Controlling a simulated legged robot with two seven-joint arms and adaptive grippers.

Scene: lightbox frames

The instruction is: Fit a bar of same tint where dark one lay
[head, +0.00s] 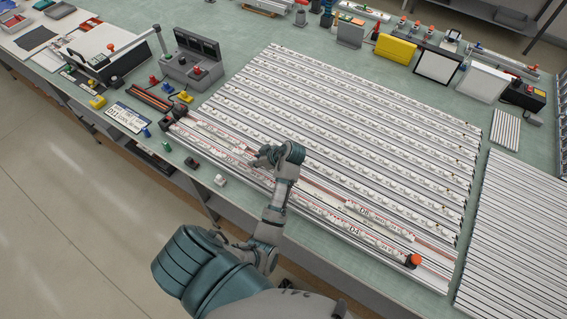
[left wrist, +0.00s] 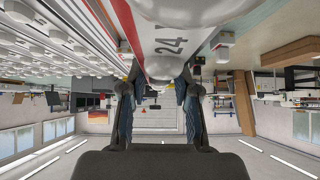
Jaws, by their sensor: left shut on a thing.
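My left gripper (head: 262,158) is at the near rows of the lamp panel, over the left-middle part. In the left wrist view its two fingers (left wrist: 158,88) are closed up against a white bar (left wrist: 165,35) with a red stripe and "24" printed on it. White LED bars with round lenses (head: 330,128) lie in several long parallel rows. In the near rows, labelled bars show to the right of the gripper (head: 372,213) and to its left (head: 222,152). The gripper hides part of its row. I cannot tell which bars are lit, or their tints. My right gripper is not in view.
A red-orange knob (head: 413,260) stands at the near right end of the rows. A grey control box (head: 190,62) and small coloured parts (head: 97,102) stand to the left. A yellow case (head: 395,49) is at the back. Slatted panels (head: 520,235) lie at right.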

